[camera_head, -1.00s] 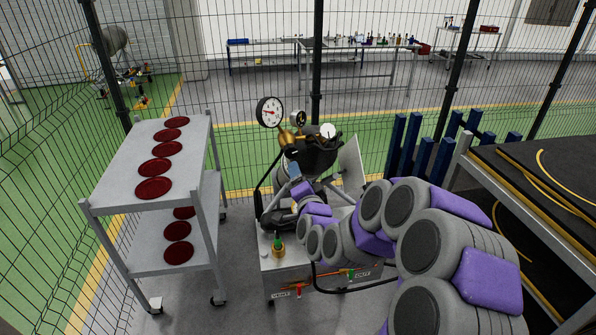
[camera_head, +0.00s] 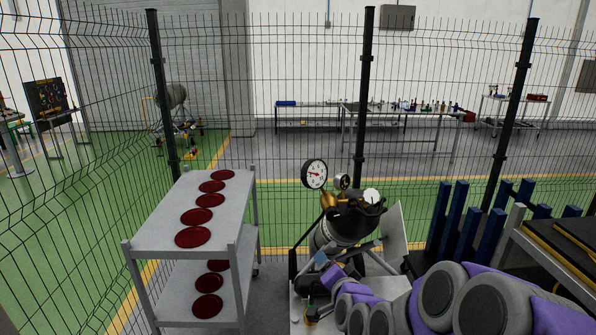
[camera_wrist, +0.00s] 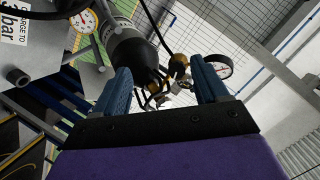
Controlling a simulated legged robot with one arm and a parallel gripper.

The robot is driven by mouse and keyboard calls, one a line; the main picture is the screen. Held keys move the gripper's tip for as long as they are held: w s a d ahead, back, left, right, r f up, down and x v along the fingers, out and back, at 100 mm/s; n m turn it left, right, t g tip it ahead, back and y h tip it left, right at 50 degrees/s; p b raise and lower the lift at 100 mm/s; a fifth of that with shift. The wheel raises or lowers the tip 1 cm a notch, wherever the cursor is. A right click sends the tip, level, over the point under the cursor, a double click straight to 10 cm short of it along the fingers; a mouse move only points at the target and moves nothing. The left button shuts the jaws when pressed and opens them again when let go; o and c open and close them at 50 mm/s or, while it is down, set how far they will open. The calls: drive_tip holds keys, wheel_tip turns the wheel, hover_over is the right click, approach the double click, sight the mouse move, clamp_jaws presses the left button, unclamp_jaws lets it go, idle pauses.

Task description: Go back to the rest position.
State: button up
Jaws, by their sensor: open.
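My gripper (camera_wrist: 165,92) is open in the wrist view, its two blue fingers apart with nothing held between them. Beyond the fingers is a dark cylinder unit (camera_wrist: 132,55) with brass fittings and gauges. In the head view my grey and purple arm reaches from the lower right toward this gauge unit (camera_head: 348,222). The gripper end (camera_head: 322,262) is small there, just in front of the unit's lower left side. I cannot tell whether it touches the unit. A large white gauge (camera_head: 315,174) stands at the unit's top left.
A grey two-shelf cart (camera_head: 152,238) with several dark red discs stands left of the unit. A bench with a black top (camera_head: 562,240) and blue posts (camera_head: 452,222) are at right. A wire mesh fence (camera_head: 290,130) closes off the back.

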drive_tip(key=s+d+f+n+g+b, duration=0.1)
drive_tip(key=s+g, duration=0.4)
drive_tip(key=s, duration=0.9)
drive_tip(key=s+d+f+n+g+h+b, duration=0.1)
drive_tip(key=s+g, duration=0.5)
drive_tip(key=s, duration=0.9)
drive_tip(key=s+d+f+n+g+h+b, duration=0.1)
drive_tip(key=s+n+g, duration=0.4)
drive_tip(key=s, duration=1)
wheel_tip(320, 180, down, 3)
drive_tip(key=shift+r+n+b, duration=0.1)
drive_tip(key=shift+n+b, duration=0.6)
drive_tip(key=shift+b, duration=0.2)
